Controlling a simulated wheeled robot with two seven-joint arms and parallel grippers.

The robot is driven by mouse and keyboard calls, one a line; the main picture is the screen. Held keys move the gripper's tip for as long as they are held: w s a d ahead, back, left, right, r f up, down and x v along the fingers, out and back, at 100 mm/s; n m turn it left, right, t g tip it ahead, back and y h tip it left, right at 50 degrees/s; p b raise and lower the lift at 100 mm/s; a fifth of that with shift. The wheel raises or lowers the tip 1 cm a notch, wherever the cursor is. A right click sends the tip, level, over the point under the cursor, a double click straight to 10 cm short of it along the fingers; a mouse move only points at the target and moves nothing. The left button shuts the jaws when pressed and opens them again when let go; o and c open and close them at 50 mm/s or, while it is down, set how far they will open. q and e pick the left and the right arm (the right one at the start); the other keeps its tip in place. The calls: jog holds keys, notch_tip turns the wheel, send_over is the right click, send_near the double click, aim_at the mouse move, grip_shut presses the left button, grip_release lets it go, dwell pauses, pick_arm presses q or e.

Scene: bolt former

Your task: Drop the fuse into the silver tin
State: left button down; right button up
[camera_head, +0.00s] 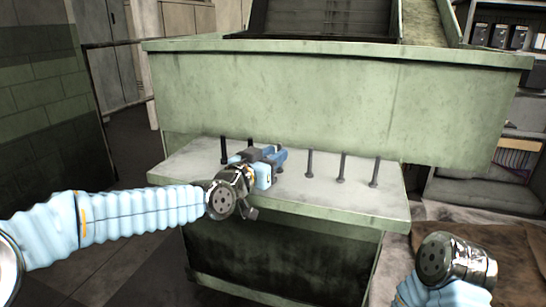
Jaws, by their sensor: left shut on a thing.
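My left gripper (274,158), blue and dark grey, is over the pale ledge in front of the green machine. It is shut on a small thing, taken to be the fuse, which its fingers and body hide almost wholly. I cannot make out the fuse's shape. No silver tin can be made out in this view. My right wrist shows at the lower right, but its gripper fingers are not in view.
Several dark upright bolts, one of them here (342,167), stand along the pale ledge (340,207), on both sides of my left gripper. The green machine front (300,95) rises behind them. A shelf with boxes (500,37) stands at the right. Floor is clear at the left.

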pick_arm(q)
jog(key=shift+f, duration=0.1)
jog(key=c, duration=0.9)
grip_release()
